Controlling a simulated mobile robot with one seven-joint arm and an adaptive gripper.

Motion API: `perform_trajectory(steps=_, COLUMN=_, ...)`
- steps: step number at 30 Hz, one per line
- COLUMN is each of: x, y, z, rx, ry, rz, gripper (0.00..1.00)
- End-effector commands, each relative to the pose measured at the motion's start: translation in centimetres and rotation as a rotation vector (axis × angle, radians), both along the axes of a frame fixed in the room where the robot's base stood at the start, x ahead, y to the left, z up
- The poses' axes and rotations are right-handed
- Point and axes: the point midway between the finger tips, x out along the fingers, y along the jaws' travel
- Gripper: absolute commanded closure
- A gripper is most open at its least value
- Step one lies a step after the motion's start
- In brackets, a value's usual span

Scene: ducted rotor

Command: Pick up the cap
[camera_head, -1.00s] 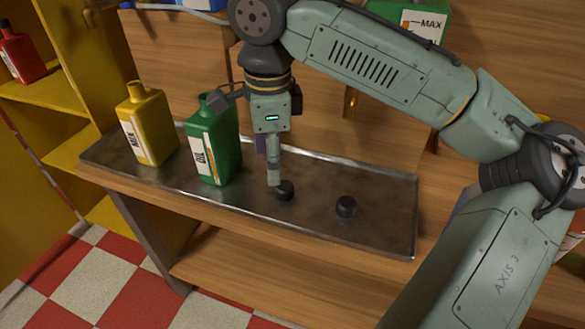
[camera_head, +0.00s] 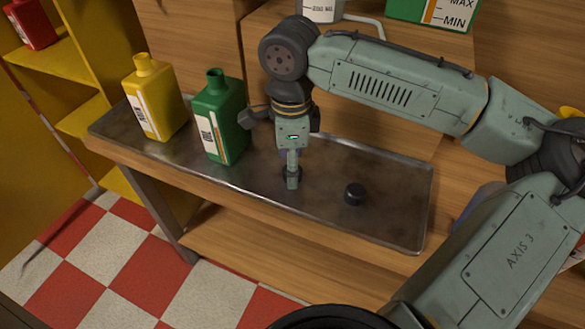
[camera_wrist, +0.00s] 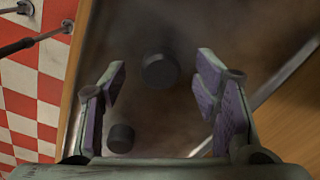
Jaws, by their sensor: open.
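Two black round caps rest on the metal tray. In the head view one cap (camera_head: 354,193) sits in the open to the right of my gripper (camera_head: 292,184). The other cap is mostly hidden behind my fingers there. In the wrist view my gripper (camera_wrist: 163,82) is open and empty, its purple-padded fingers wide apart. One cap (camera_wrist: 159,70) appears between the fingertips, and a second cap (camera_wrist: 120,138) appears lower, near the left finger. I cannot tell how high the fingertips are above the tray.
A yellow bottle (camera_head: 155,98) and a green bottle (camera_head: 220,117) stand on the left part of the metal tray (camera_head: 395,218), left of my gripper. The tray lies on a wooden bench. Its right end is bare. A red bottle (camera_head: 30,24) stands on a yellow shelf.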

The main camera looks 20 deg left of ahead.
Motion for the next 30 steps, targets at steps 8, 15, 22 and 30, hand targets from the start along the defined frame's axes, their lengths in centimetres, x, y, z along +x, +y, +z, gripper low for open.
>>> perform_trajectory(steps=8, x=0.05, y=0.04, z=-1.54, rx=0.002, ry=-0.001, rz=0.0, gripper=0.44)
perform_trajectory(steps=15, x=0.07, y=0.03, z=-1.51, rx=0.001, ry=0.0, rz=0.0, gripper=0.53)
perform_trajectory(steps=22, x=0.07, y=0.02, z=-1.5, rx=0.001, ry=0.0, rz=0.0, gripper=0.68)
perform_trajectory(steps=30, x=0.07, y=0.02, z=-1.49, rx=0.0, ry=-0.001, rz=0.0, gripper=0.79)
